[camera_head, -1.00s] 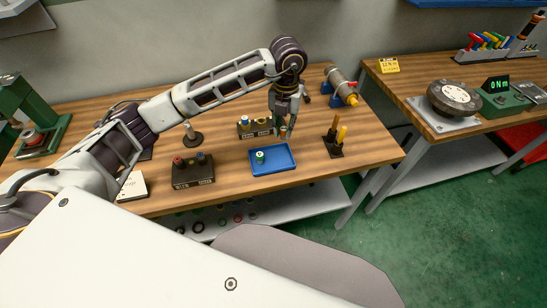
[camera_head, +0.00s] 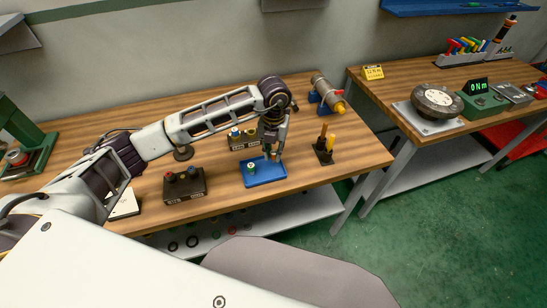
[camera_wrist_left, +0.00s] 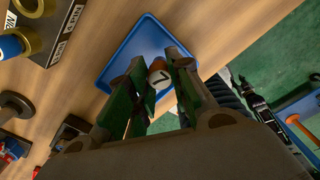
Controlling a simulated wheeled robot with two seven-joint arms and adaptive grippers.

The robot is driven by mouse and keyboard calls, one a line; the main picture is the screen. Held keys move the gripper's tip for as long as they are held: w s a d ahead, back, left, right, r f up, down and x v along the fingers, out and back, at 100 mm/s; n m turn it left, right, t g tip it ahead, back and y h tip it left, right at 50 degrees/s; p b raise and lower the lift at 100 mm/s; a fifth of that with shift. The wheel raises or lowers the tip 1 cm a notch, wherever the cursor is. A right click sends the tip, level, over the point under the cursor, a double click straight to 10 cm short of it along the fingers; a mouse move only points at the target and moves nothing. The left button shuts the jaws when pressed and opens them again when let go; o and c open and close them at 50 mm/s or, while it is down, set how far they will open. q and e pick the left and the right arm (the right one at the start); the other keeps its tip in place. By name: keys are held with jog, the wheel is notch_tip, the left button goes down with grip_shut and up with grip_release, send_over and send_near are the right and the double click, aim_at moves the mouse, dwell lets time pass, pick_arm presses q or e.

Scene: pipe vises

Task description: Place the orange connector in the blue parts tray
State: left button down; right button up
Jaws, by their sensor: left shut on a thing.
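My left gripper (camera_head: 272,158) hangs over the right part of the blue parts tray (camera_head: 262,180) in the head view. In the left wrist view, its green-lined fingers (camera_wrist_left: 160,88) are shut on the orange connector (camera_wrist_left: 159,64), which has a pale marked end cap. The blue tray (camera_wrist_left: 127,51) lies beneath it there; I cannot tell whether the connector touches the tray floor. A green connector with a pale top (camera_head: 251,168) stands in the tray's left part.
A black stand with upright tools (camera_head: 324,150) is at the right. A pipe in a vise (camera_head: 328,95) stands farther back.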

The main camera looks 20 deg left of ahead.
aim_at(274, 152)
pick_arm(q)
jog(key=shift+f, duration=1.8)
pick_arm(e)
jog(key=shift+a+r, duration=0.2)
jog(key=shift+a, duration=0.3)
pick_arm(q)
jog(key=shift+f, duration=0.15)
pick_arm(e)
jog(key=shift+f, duration=0.1)
pick_arm(q)
jog(key=c, duration=1.5)
grip_release()
jog(key=shift+o, duration=1)
pick_arm(e)
jog(key=shift+d, duration=0.75)
